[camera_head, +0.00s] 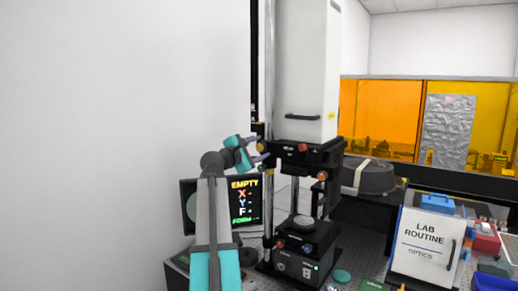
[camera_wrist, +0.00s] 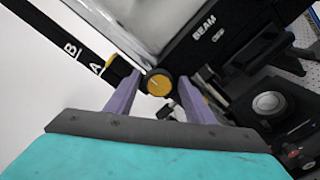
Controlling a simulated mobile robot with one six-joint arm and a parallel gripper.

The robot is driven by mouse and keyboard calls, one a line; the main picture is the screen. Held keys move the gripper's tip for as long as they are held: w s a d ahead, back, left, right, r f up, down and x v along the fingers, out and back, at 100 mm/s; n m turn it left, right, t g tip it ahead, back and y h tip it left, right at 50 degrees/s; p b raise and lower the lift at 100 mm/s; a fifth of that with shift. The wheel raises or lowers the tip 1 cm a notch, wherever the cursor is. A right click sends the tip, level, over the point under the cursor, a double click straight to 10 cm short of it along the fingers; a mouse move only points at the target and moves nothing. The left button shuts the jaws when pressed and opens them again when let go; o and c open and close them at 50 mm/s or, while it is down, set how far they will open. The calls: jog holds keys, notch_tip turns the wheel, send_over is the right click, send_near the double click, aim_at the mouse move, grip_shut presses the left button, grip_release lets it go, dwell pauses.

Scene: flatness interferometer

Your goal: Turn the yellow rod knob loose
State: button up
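The yellow rod knob (camera_wrist: 158,84) is a round dial with a small mark, on a dark mount beside the black BEAM housing (camera_wrist: 205,40) in the wrist view. In the head view the knob (camera_head: 261,146) is small, at the left of the instrument's black carriage. My gripper (camera_wrist: 159,80) is open, its two purple fingers on either side of the knob, with visible gaps between fingers and knob in this view. In the head view my gripper (camera_head: 256,150) reaches the knob from the left. Its exact depth relative to the knob is unclear.
A black strip marked A and B (camera_wrist: 85,58) runs near the knob. A monitor (camera_head: 243,200) reading EMPTY stands below my gripper. The carriage bears a red knob (camera_head: 303,147). The white wall at left is clear.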

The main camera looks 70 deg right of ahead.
jog(key=c, duration=0.9)
jog(key=shift+o, duration=0.2)
jog(key=shift+f+m+b, duration=0.15)
jog(key=shift+m+b, duration=0.45)
jog(key=shift+b, duration=0.55)
jog(key=shift+f+m+b, duration=0.1)
jog(key=shift+m+b, duration=0.4)
jog(key=shift+b, duration=0.35)
jog(key=m+b, duration=0.5)
jog(key=b, duration=0.3)
jog(key=shift+f+m, duration=0.15)
jog(key=shift+m, duration=0.25)
jog(key=m+b, duration=0.6)
jog(key=b, duration=0.2)
jog(key=m+b, duration=0.3)
jog(key=shift+m+b, duration=0.3)
jog(key=shift+m, duration=0.1)
